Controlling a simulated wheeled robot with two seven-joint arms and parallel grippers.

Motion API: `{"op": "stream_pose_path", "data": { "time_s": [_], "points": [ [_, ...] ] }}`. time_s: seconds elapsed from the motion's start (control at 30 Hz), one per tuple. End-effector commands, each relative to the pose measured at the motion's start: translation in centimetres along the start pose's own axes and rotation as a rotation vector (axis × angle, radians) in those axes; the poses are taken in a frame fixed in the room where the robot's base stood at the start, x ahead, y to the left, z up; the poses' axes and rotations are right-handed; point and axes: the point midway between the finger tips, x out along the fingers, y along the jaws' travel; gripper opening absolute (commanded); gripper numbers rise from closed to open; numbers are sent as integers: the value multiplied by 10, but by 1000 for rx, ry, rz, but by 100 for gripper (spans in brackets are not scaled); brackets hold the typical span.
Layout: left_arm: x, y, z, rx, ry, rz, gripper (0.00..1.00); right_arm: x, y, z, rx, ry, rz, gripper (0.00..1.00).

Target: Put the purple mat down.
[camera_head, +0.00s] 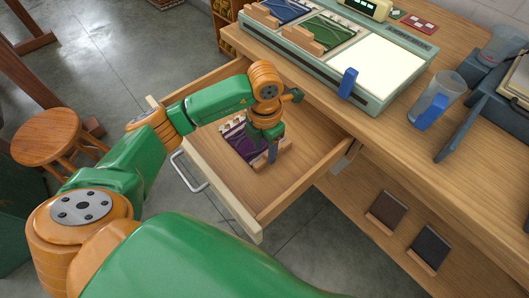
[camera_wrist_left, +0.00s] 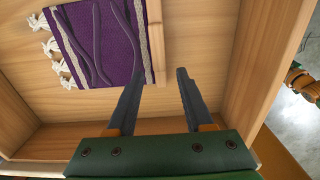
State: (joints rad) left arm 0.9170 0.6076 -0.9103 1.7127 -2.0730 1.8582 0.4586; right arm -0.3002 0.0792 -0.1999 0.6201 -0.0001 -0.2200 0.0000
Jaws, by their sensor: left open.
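The purple mat (camera_head: 238,146) lies in the open wooden drawer (camera_head: 208,187), partly hidden by my left arm in the head view. In the left wrist view the mat (camera_wrist_left: 92,42) shows pale stripes, white tassels at its left end and a wooden bar (camera_wrist_left: 153,45) along its right end. My left gripper (camera_head: 272,152) is low in the drawer by the bar end of the mat.
A green-grey tray (camera_head: 366,106) on the counter holds a blue mat (camera_head: 284,8), a green mat (camera_head: 322,31) and a bright white panel (camera_head: 378,66). A clear cup (camera_head: 437,95) stands to its right. The drawer walls surround my left gripper.

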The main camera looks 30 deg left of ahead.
Motion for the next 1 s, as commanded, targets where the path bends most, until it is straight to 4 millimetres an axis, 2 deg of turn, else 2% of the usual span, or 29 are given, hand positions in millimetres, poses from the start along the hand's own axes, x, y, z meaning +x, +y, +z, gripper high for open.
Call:
{"op": "stream_pose_path", "data": {
  "time_s": [0.03, 0.2, 0.33, 0.43, 0.87, 0.93, 1.0],
  "points": [
    [-14, 0, 2, 2, -6, 2, 52, -1, 0, 0, 0, 0, 0, 62],
    [-60, 0, 1, 0, -6, 3, 52, -4, 0, 0, 0, 0, 0, 62],
    [-84, 1, 1, 0, -4, 3, 52, -10, 0, -1, 0, 0, 0, 62],
    [-91, 0, 0, 0, -1, 2, 52, -12, 0, -1, 0, 0, 0, 62],
    [-91, 0, 0, 0, 0, 0, 52, -11, 0, -1, 0, 0, 0, 62],
    [-100, 0, 0, 0, 0, 0, 52, -20, 0, -2, 0, 0, 0, 62],
    [-120, 0, 0, 0, 0, 0, 52, -40, 1, -4, 0, 0, 0, 62]
  ]
}}
